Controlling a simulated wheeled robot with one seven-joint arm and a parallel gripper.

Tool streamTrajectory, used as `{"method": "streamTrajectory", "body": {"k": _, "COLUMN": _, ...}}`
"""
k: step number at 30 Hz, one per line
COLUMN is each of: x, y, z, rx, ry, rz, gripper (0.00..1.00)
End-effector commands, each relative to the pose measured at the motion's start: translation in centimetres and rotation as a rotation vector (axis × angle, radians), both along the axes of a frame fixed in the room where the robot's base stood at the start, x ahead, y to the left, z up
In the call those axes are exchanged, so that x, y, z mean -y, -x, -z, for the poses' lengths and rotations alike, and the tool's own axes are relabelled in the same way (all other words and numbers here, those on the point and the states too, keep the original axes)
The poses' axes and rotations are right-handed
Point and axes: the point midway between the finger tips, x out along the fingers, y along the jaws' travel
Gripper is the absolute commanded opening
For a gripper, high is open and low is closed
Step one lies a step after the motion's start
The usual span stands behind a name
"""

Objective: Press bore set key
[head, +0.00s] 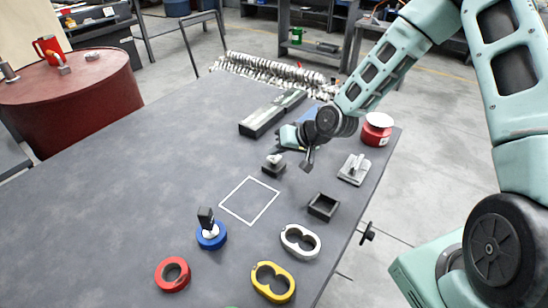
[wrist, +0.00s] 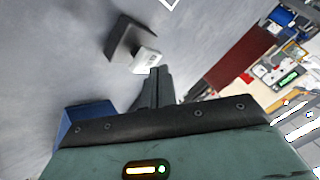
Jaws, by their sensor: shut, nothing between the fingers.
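A small dark block with a pale raised piece on top (head: 274,163) stands on the grey table, just left of my gripper. It looks like the bore set key, but I can read no label. In the wrist view its pale piece (wrist: 147,61) lies just beyond my fingertips, with the dark base (wrist: 122,38) behind it. My gripper (head: 307,167) is shut and empty, pointing down above the table. In the wrist view the closed fingers (wrist: 155,76) appear close to the pale piece. I cannot tell whether they touch it.
A grey plate with a handle (head: 354,168) and an open dark box (head: 323,206) stand right of the gripper. White (head: 300,241) and yellow (head: 272,281) double rings, a red ring (head: 173,274) and a blue ring (head: 211,238) lie nearer. A long dark case (head: 271,114) lies behind.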

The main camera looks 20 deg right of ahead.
Motion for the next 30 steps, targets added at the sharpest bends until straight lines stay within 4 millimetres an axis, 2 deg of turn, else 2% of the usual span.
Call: {"method": "streamTrajectory", "body": {"k": 30, "x": -0.01, "y": 0.0, "z": 0.81, "rx": 0.0, "ry": 0.0, "rz": 0.0, "gripper": 0.0}}
